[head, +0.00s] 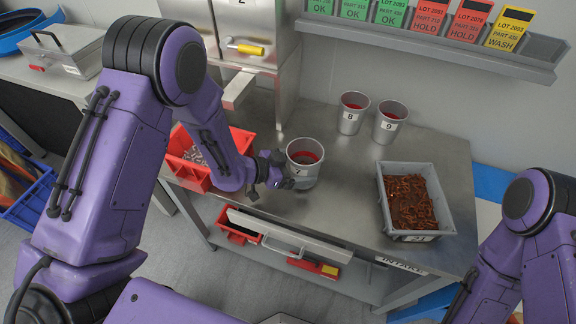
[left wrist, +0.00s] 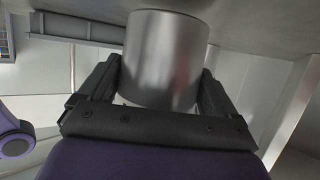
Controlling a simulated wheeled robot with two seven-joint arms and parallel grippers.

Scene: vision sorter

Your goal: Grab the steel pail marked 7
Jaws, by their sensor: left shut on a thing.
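The steel pail marked 7 (head: 304,163) is on the steel table in the head view, with a red band inside its rim. My left gripper (head: 283,170) is shut on this pail from its left side. In the left wrist view the pail's bare metal side (left wrist: 165,60) fills the space between the two fingers (left wrist: 160,95). Whether the pail touches the table is hard to tell. My right arm (head: 535,215) shows at the right edge, but its gripper is out of view.
Pails marked 8 (head: 352,114) and 9 (head: 389,122) stand farther back. A grey bin (head: 447,205) of rusty-brown parts is on the right, and a red bin (head: 190,172) on the left. A dispenser (head: 285,60) stands behind. Clear tabletop (head: 340,205) lies between pail 7 and the grey bin.

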